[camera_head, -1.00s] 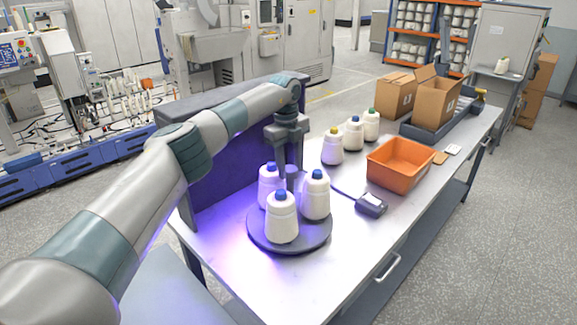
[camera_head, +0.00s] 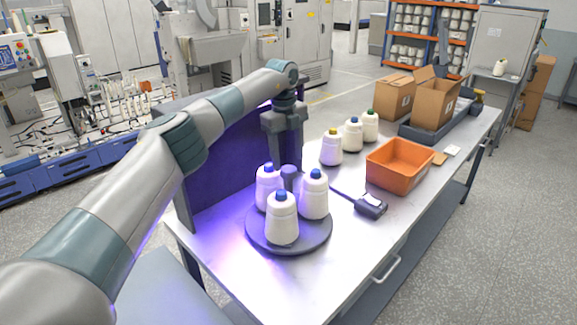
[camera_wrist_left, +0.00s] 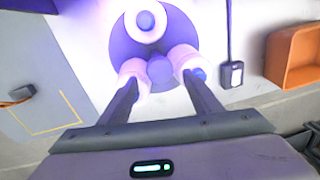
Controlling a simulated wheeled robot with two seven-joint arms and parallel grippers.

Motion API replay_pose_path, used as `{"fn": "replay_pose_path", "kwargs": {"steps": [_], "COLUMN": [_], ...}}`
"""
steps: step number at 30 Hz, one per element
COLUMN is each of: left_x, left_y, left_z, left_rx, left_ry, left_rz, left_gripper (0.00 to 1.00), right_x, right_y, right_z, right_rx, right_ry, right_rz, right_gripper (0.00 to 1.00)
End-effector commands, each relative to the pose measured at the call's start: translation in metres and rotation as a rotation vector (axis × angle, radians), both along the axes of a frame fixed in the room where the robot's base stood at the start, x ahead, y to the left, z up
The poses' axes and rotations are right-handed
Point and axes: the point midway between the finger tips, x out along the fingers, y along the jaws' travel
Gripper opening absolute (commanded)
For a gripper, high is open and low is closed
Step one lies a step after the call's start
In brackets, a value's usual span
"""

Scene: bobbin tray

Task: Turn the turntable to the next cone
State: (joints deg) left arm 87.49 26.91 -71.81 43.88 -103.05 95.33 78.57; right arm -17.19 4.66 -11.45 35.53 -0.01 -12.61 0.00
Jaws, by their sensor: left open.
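The turntable (camera_head: 320,241) is a round dark disc on the table with a raised grey centre knob (camera_head: 290,174). Three white cones with blue tips stand upright on it: a front one (camera_head: 282,222), a right one (camera_head: 314,199) and a back-left one (camera_head: 267,193). My left gripper (camera_head: 286,155) is open and empty, above and behind the knob. In the left wrist view, the open fingers (camera_wrist_left: 160,82) lie either side of the knob (camera_wrist_left: 160,71) and overlap the two nearer cones in the picture; contact cannot be told. My right gripper is out of view.
A dark purple panel (camera_head: 225,150) stands behind the turntable. A handheld device (camera_head: 370,206) with a cable lies to its right, near an orange bin (camera_head: 392,172). Several white cones and cardboard boxes (camera_head: 434,103) stand farther back. The table's front left is clear.

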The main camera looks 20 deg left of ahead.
Motion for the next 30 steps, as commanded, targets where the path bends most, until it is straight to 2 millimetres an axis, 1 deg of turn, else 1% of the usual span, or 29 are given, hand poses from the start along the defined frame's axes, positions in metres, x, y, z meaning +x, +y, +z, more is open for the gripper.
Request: {"fn": "replay_pose_path", "kwargs": {"steps": [1,8,12,18,21,24,30], "left_x": [0.0,-0.004,-0.006,-0.008,-0.009,-0.009,-0.01], "left_y": [0.0,0.001,0.003,0.004,0.005,0.005,0.006], "left_z": [0.007,0.053,0.083,0.118,0.129,0.135,0.139], "left_rx": [0.0,0.0,-0.001,0.001,0.001,0.001,0.0], "left_ry": [-0.004,-0.004,-0.005,-0.003,-0.003,-0.003,-0.002], "left_rz": [0.0,0.001,0.001,0.002,0.001,0.002,0.001], "left_gripper": [0.58,0.58,0.58,0.58,0.58,0.58,0.58], "right_x": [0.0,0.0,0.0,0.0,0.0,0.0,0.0], "right_y": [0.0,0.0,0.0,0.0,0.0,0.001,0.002], "right_z": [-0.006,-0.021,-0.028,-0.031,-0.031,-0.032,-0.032], "right_rx": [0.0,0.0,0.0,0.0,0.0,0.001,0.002], "right_ry": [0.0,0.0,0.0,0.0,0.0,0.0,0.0], "right_rz": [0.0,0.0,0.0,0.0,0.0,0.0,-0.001], "right_gripper": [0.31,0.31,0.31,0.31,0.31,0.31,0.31]}}
